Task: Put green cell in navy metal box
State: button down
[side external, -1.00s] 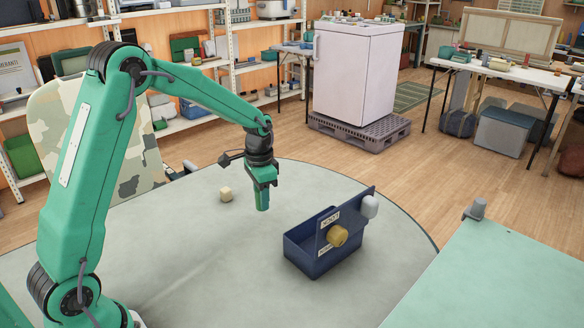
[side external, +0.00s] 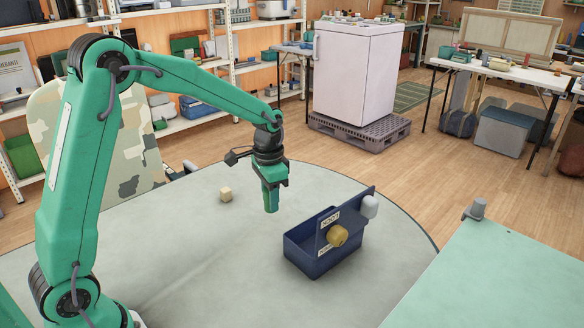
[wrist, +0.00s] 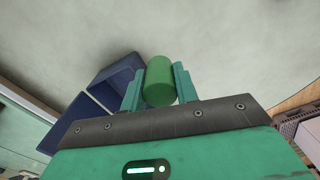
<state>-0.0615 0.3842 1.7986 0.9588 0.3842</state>
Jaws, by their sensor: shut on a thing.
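My gripper (side external: 271,200) is shut on the green cell, a short green cylinder. The cell (wrist: 160,82) shows clearly between the two fingers in the wrist view. In the side view the cell is hard to tell from the green fingers. The gripper points down and holds the cell above the table, to the left of the navy metal box (side external: 305,262). The box stands on the table with its top open and its lid raised on the right side. The box (wrist: 92,112) also shows at the left in the wrist view.
A light grey rounded piece (side external: 370,206) is at the lid's upper right corner. A green table (side external: 490,285) is at the right. The front of the round table is clear.

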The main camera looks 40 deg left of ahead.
jog(key=shift+w, duration=0.1)
dwell(0.3)
jog(key=shift+w+d+r, duration=0.15)
jog(key=shift+w+d, duration=0.2)
jog(key=shift+w, duration=0.1)
jog(key=w+d+r, duration=0.3)
jog(key=w+d, duration=0.6)
jog(key=shift+w+d, duration=0.15)
jog(key=shift+d, duration=0.2)
jog(key=shift+f, duration=0.2)
jog(key=shift+f, duration=6.15)
jog(key=shift+f, duration=0.5)
jog(key=c, duration=1.1)
grip_release()
jog(key=shift+o, duration=0.5)
jog(key=shift+a+n, duration=0.1)
jog(key=shift+n, duration=0.2)
